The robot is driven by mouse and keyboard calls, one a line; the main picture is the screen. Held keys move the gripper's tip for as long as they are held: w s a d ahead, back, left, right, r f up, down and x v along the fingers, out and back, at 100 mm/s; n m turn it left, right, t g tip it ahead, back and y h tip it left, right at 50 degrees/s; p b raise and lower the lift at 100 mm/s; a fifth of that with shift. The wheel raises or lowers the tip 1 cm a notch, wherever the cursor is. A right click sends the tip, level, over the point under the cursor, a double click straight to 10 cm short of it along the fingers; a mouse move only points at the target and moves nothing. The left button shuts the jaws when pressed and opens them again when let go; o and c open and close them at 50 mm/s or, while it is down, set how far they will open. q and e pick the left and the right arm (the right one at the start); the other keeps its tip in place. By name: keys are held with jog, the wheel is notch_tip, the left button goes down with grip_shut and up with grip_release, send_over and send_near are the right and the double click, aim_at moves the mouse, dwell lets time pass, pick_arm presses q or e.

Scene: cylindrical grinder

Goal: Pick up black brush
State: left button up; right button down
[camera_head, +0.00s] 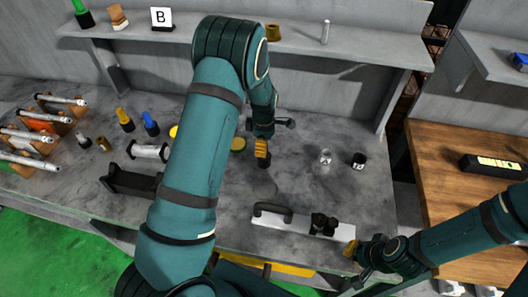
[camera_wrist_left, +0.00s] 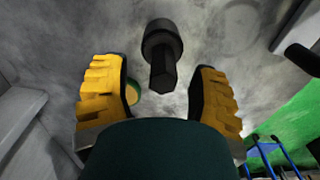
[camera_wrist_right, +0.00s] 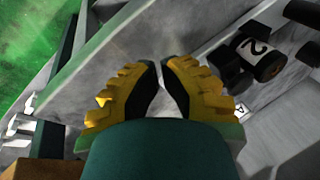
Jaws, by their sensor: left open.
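The black brush (camera_wrist_left: 162,55) stands on the grey marbled bench in the left wrist view, with a wide round part and a narrower faceted end. My left gripper (camera_wrist_left: 160,75) is open, its yellow fingers on either side of the brush's narrow end with gaps and no visible contact. In the head view my left gripper (camera_head: 262,146) is over the bench, and a dark part of the brush (camera_head: 264,162) shows just below it, mostly hidden. My right gripper (camera_head: 352,251) is at the bench's front right edge. In the right wrist view its fingertips (camera_wrist_right: 161,65) nearly meet with nothing between.
Yellow (camera_head: 124,118) and blue (camera_head: 150,124) brushes stand left. A metal plate with a black handle (camera_head: 285,219) lies at the front. Small black (camera_head: 358,160) and clear (camera_head: 325,157) containers stand right. A shelf (camera_head: 350,42) runs behind. My left arm hides the bench's middle.

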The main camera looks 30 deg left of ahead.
pick_arm(q)
notch_tip(320, 180, down, 4)
jog(key=shift+s+d+r, duration=0.1)
pick_arm(e)
jog(key=shift+f, duration=0.1)
pick_arm(q)
jog(key=shift+r, duration=0.1)
jog(key=shift+c, duration=0.4)
grip_shut()
jog(key=shift+r, duration=0.1)
